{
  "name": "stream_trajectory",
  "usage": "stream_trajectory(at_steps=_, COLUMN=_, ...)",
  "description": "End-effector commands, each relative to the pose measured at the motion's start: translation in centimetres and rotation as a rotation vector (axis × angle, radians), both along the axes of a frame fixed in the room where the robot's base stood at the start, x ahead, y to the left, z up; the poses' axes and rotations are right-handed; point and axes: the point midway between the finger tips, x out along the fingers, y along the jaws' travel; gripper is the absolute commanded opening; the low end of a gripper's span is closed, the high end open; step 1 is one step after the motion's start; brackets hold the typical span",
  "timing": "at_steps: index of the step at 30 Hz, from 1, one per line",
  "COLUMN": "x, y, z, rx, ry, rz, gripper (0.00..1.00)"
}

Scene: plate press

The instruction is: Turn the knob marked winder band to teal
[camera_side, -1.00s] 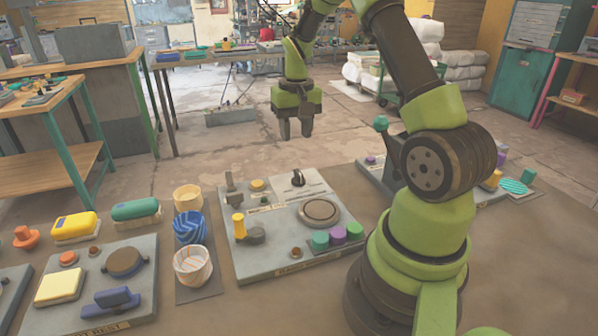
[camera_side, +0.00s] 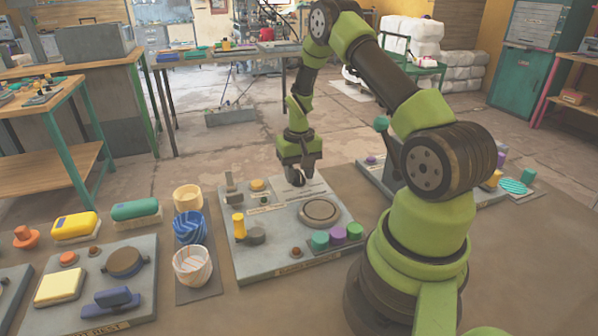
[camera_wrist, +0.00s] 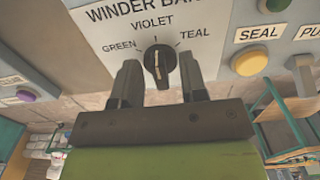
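The winder band knob (camera_wrist: 160,64) is black with a light pointer line. In the wrist view it stands on a white label plate (camera_wrist: 205,22) reading green, violet and teal, and its pointer aims at about violet. My gripper (camera_wrist: 160,75) is open, with one finger on each side of the knob and small gaps showing between. In the side view my gripper (camera_side: 298,182) is low over the back of the middle panel (camera_side: 275,225), and its fingers partly hide the knob.
A yellow seal button (camera_wrist: 248,62) is right of the knob in the wrist view. In the side view a round dial (camera_side: 319,211), green and purple knobs (camera_side: 337,236) and a yellow-topped lever (camera_side: 239,226) share the panel. Cups (camera_side: 193,265) stand to the left.

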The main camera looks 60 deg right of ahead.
Motion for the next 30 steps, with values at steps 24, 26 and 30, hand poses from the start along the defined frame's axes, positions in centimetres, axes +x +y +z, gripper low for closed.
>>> stream_trajectory(at_steps=24, x=0.05, y=0.04, z=0.06, rx=-0.001, ry=0.001, rz=-0.093, gripper=0.00)
stream_trajectory(at_steps=26, x=0.05, y=0.04, z=0.06, rx=-0.001, ry=0.001, rz=-0.131, gripper=0.00)
stream_trajectory(at_steps=30, x=0.08, y=0.06, z=0.06, rx=0.000, ry=0.001, rz=-0.243, gripper=0.00)
